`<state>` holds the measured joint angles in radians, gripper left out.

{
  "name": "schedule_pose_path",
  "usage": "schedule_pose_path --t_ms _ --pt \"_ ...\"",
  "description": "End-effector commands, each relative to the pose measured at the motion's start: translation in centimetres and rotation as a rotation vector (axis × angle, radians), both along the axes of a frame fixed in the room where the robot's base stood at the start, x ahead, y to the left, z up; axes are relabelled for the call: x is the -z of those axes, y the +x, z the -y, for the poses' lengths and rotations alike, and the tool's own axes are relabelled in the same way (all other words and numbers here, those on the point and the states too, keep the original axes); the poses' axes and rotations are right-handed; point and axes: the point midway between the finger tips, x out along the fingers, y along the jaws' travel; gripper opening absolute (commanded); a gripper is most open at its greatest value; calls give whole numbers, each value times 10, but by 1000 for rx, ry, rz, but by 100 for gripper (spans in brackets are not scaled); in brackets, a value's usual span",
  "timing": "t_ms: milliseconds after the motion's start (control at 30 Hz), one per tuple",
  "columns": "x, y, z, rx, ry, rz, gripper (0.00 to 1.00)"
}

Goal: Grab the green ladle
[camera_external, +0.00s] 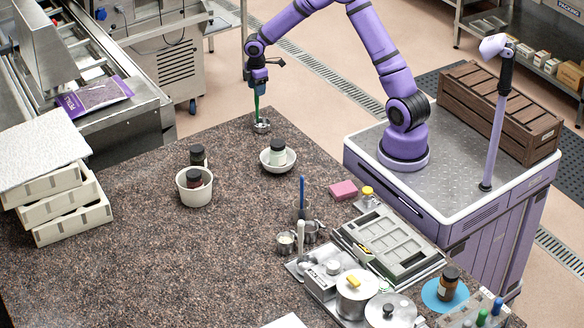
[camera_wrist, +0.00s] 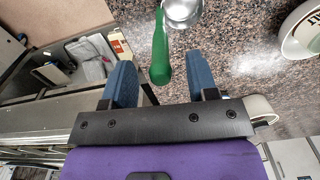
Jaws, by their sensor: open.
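The green ladle stands near the far edge of the dark speckled counter, its green handle (camera_external: 257,104) pointing up and its metal bowl (camera_external: 262,126) at the bottom. My gripper (camera_external: 259,86) is right above it, at the top of the handle. In the wrist view the green handle (camera_wrist: 160,48) reaches between the tips of my two blue fingers, with a gap on each side. My gripper (camera_wrist: 161,62) is open and holds nothing. The ladle's metal bowl (camera_wrist: 182,11) is cut by the top edge there.
A white bowl (camera_external: 265,165) with a jar stands nearby; its rim shows at right in the wrist view (camera_wrist: 285,42). A cream pot (camera_external: 194,197) with dark-lidded jars is to the left. A pink sponge (camera_external: 343,190) and trays lie at right. The counter's middle front is mostly clear.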

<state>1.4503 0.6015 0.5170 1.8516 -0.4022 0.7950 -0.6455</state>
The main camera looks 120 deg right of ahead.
Motion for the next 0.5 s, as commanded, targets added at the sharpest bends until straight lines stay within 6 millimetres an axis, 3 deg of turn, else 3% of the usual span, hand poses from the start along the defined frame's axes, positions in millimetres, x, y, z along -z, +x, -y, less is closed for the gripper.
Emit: schedule_pose_path --t_ms 167,433,500 --pt "18 0 0 -1 0 0 53" --pt "21 1 0 -1 -1 0 53" --pt "21 1 0 -1 -1 0 40"
